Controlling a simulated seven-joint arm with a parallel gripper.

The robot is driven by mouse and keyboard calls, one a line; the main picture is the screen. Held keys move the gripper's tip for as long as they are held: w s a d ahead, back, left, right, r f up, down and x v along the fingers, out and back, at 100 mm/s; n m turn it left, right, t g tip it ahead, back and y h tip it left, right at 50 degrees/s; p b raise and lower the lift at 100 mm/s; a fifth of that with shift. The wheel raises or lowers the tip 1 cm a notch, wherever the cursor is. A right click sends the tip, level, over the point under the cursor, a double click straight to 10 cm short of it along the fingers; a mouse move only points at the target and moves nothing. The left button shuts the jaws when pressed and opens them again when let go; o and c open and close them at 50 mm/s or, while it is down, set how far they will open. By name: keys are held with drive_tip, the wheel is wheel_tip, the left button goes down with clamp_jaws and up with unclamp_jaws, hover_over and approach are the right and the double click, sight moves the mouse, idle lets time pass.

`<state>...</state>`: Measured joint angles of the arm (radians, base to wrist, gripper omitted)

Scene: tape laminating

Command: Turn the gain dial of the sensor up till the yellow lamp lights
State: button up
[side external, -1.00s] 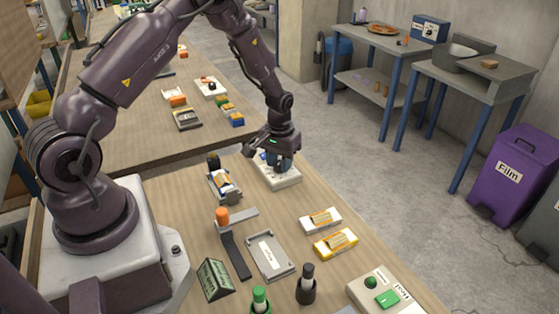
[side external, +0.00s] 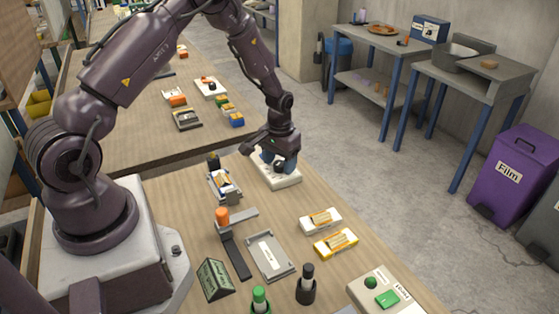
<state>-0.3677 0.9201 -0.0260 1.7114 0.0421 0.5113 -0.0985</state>
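The sensor is a white box (side external: 289,180) at the far end of the near table, under my gripper. My gripper (side external: 280,166) points down over it, with its fingers at a dark knob on the box's top. The knob is mostly hidden by the fingers, so I cannot tell whether they are shut on it. I see no lit yellow lamp on the box; much of its top is covered by my gripper.
Left of the box is a small device (side external: 224,184). Nearer are an orange-topped stand (side external: 222,217), a grey tray (side external: 270,257), a white box (side external: 321,221), a yellow box (side external: 336,242), black (side external: 306,290) and green (side external: 260,300) holders, and a green-button panel (side external: 385,295).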

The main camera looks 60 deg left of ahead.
sight(278, 164)
wheel_tip(278, 164, up, 13)
idle(0.6)
drive_tip(key=s+d+r+m+t, duration=0.2)
drive_tip(key=s+d+r, duration=0.5)
drive_tip(key=s+r, duration=0.2)
drive_tip(key=s+d+r+m+t, duration=0.2)
drive_tip(key=s+d+r+t, duration=0.1)
drive_tip(key=s+d+r, duration=0.4)
drive_tip(key=s+r, duration=0.3)
drive_tip(key=s, duration=0.1)
drive_tip(key=shift+s+d+m+t, duration=0.2)
drive_tip(key=shift+d+m+t, duration=0.1)
drive_tip(key=shift+m, duration=0.1)
